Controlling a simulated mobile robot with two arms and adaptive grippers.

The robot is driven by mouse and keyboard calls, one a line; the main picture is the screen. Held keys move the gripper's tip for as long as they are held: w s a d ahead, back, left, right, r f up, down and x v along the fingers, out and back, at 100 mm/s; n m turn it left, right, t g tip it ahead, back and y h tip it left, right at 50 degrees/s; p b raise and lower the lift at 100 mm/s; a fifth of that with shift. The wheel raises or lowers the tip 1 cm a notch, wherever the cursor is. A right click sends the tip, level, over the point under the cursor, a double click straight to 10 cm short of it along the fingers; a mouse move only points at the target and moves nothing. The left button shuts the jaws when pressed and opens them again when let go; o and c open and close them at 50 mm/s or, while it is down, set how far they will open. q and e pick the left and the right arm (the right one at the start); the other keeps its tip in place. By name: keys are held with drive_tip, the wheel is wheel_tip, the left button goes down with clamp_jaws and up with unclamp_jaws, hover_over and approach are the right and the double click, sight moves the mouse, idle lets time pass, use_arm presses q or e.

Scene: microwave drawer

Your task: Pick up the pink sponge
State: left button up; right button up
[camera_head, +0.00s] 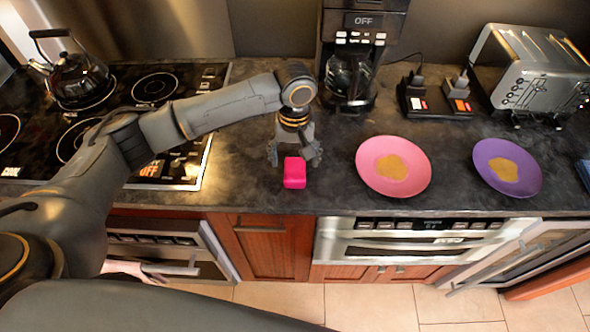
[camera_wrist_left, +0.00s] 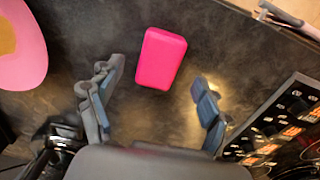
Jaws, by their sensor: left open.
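The pink sponge (camera_head: 295,173) lies on the dark countertop, just in front of my left gripper (camera_head: 294,153) in the head view. My left gripper is open and empty, pointing down at the counter, with its fingers spread to either side. In the left wrist view the sponge (camera_wrist_left: 160,58) lies beyond the fingertips, between the lines of the two open fingers (camera_wrist_left: 152,100). It is apart from both fingers. My right gripper is in neither view.
A pink plate (camera_head: 372,180) and a purple plate (camera_head: 484,182) stand to the right. A coffee maker (camera_head: 350,75), switches (camera_head: 435,104) and a toaster (camera_head: 535,75) are behind. A stove with a kettle (camera_head: 75,78) is at left. Counter around the sponge is clear.

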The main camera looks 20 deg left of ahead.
sight(295, 168)
use_arm(q)
wheel_tip(295, 168, down, 4)
drive_tip(key=shift+w+r+p, duration=0.1)
drive_tip(key=shift+w+p, duration=0.05)
drive_tip(key=shift+p, duration=0.55)
drive_tip(key=shift+f, duration=0.55)
drive_tip(key=c, duration=0.9)
